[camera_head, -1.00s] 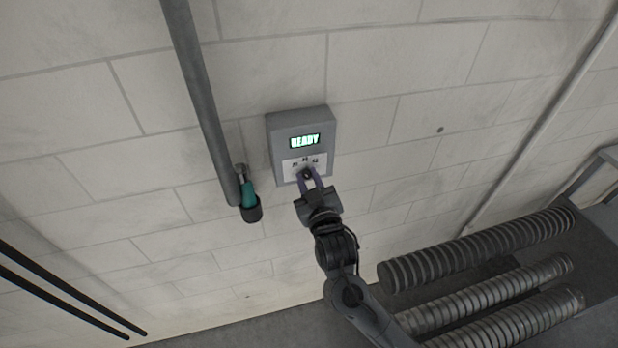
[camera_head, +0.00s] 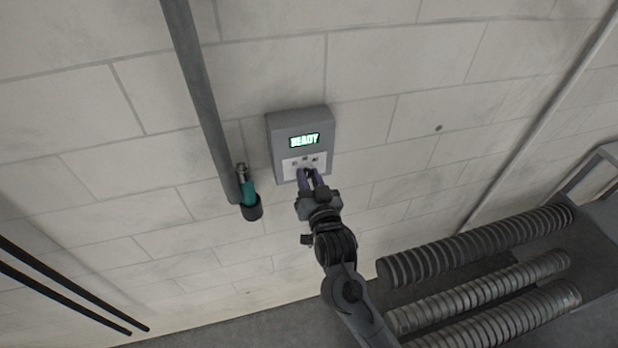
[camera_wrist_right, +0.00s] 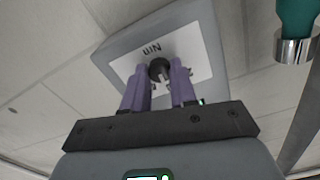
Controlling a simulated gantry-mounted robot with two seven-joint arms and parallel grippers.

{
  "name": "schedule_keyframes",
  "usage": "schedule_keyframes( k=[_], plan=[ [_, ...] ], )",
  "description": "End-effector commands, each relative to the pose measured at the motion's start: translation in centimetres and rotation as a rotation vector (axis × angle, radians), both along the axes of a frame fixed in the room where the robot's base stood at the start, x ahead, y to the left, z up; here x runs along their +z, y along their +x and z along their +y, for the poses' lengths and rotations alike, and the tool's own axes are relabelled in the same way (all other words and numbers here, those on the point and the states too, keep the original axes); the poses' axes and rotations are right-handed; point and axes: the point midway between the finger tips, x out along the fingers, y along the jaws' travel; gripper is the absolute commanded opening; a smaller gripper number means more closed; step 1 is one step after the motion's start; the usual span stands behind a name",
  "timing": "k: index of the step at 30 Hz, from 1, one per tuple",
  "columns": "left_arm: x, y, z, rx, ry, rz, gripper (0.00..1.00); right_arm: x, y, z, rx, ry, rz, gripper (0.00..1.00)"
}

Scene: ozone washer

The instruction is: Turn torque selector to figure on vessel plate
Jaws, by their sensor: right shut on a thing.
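A grey wall box (camera_head: 285,158) has a lit green "READY" display (camera_head: 305,140) and a white label with dark marks below it. The dark round selector knob (camera_wrist_right: 160,69) is on this label; my fingers mostly hide it in the head view. My right gripper (camera_head: 308,173) reaches it from below, its purple fingers on either side of the knob and shut on it. The right wrist view also shows the gripper (camera_wrist_right: 162,84) around the knob. I cannot make out a vessel plate. My left gripper is not in view.
A teal tool (camera_head: 249,192) with a dark end sits left of the box, beside a slanting grey pipe (camera_head: 198,85). Ribbed grey hoses (camera_head: 480,245) lie at the lower right. Dark rods (camera_head: 75,290) cross the lower left. The wall right of the box is clear.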

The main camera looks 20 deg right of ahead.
Motion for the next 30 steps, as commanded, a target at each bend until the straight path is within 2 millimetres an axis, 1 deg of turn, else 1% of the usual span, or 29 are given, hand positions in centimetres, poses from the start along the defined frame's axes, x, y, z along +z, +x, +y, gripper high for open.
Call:
schedule_keyframes(
  k=[10,11,15,16,25,28,30],
  plan=[
    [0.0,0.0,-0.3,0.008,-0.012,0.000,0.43,0.1,0.0,0.0,0.000,0.003,-0.001,0.00],
    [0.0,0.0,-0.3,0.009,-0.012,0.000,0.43,0.1,0.0,0.0,0.000,0.002,-0.001,0.30],
    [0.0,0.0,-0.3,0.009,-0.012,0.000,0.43,0.1,0.0,0.0,0.000,0.002,-0.001,0.51],
    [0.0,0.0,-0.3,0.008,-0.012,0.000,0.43,0.1,0.0,0.0,0.000,0.002,-0.001,0.52],
    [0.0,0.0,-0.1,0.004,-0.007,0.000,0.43,0.0,-0.1,0.0,0.000,0.001,0.000,0.52],
    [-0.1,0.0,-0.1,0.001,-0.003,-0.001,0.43,-0.1,-0.7,0.1,0.001,0.001,0.000,0.52],
    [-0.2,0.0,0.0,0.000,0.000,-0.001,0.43,-0.1,-1.5,0.2,0.001,0.002,0.000,0.52]
  ],
)
